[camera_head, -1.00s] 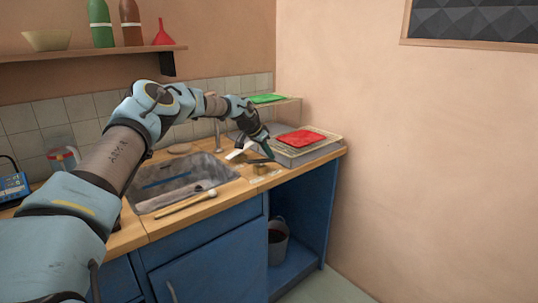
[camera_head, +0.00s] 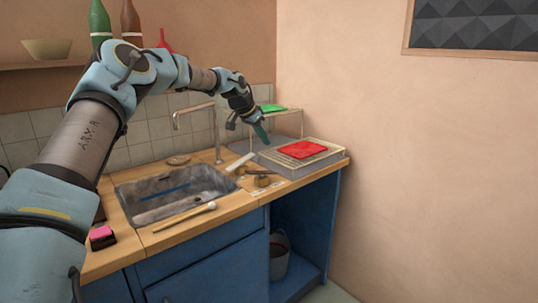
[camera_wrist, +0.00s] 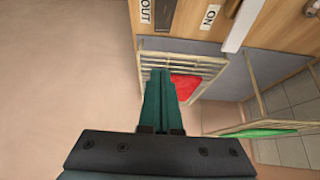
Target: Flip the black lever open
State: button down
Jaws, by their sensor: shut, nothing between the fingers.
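A small dark bar (camera_head: 262,172), which looks like the black lever, lies low on the wooden counter right of the sink. Its exact pose is too small to tell. In the wrist view a dark piece (camera_wrist: 166,14) shows at the top edge beside an OUT label; I cannot tell if it is the same lever. An ON label (camera_wrist: 210,17) lies to its right. My gripper (camera_head: 262,133) is above the counter, higher than the dark bar and apart from it. Its green fingers (camera_wrist: 160,76) are shut and empty, showing over the wire rack in the wrist view.
A wire rack (camera_head: 324,150) with a red cloth (camera_head: 301,149) stands at the counter's right end. A raised rack with a green cloth (camera_head: 273,108) is behind. A white bar (camera_head: 240,161) stands near the sink (camera_head: 150,196). The tall faucet (camera_head: 216,130) rises behind the sink.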

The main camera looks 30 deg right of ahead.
jog(key=shift+v, duration=1)
